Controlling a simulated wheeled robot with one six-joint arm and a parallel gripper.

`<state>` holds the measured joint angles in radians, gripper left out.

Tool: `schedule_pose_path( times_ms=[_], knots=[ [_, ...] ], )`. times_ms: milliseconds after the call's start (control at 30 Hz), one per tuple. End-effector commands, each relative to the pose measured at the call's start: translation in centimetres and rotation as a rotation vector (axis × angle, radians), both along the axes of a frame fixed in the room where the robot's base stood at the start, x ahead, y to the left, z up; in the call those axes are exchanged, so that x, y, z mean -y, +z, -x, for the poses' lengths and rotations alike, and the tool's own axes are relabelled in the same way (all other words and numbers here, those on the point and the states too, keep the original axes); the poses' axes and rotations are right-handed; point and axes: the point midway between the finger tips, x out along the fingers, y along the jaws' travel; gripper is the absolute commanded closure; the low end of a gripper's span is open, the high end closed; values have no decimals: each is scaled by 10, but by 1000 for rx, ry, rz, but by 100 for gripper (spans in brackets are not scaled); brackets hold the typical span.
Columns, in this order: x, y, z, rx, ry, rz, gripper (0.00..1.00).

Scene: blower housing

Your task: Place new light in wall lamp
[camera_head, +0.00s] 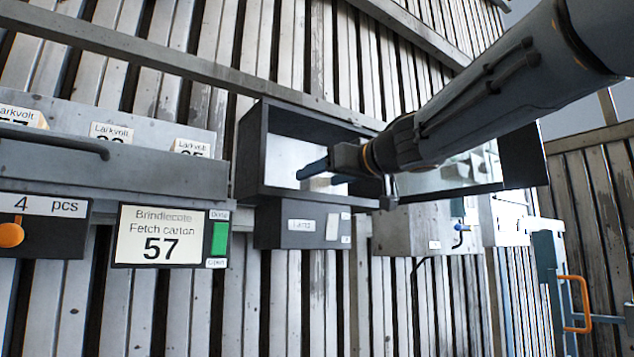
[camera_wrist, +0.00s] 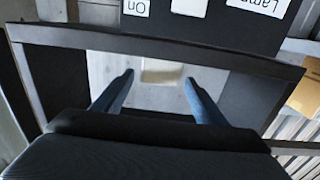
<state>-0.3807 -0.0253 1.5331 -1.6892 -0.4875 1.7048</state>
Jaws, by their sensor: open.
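A dark open-fronted box (camera_head: 250,150) with a pale back, apparently the wall lamp housing, is fixed to the wall in the head view. Its dark rim (camera_wrist: 200,48) also shows in the wrist view. Below it sits a dark switch box (camera_head: 272,232); a "Lamp" label (camera_wrist: 262,5) and an "On" label (camera_wrist: 136,6) show upside down in the wrist view. My gripper (camera_head: 314,172) reaches to the box opening, its blue fingers (camera_wrist: 160,85) apart. A small pale block (camera_wrist: 162,72) lies beyond and between the fingertips; I cannot tell whether it is a light or a fitting.
Several Larkvolt cartons (camera_head: 112,132) stand in a grey shelf at left. A sign (camera_head: 158,237) reads "Fetch carton 57", with a green Done/Open slider (camera_head: 219,239). Grey boxes (camera_head: 420,228) hang right of the switch box. An orange handle (camera_head: 572,300) is at far right.

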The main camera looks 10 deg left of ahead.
Motion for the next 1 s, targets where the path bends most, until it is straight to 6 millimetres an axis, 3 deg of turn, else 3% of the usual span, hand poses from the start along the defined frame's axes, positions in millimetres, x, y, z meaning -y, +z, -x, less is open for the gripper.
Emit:
schedule_pose_path(
  times_ms=[300, 533, 867, 1000],
  knots=[
    [50, -1, 41, 2, -3, 1, 35],
    [67, 0, 56, 0, -1, 0, 35],
    [70, -3, 57, -2, -4, -1, 35],
    [86, -31, 31, -18, -76, -16, 35]
  ],
)
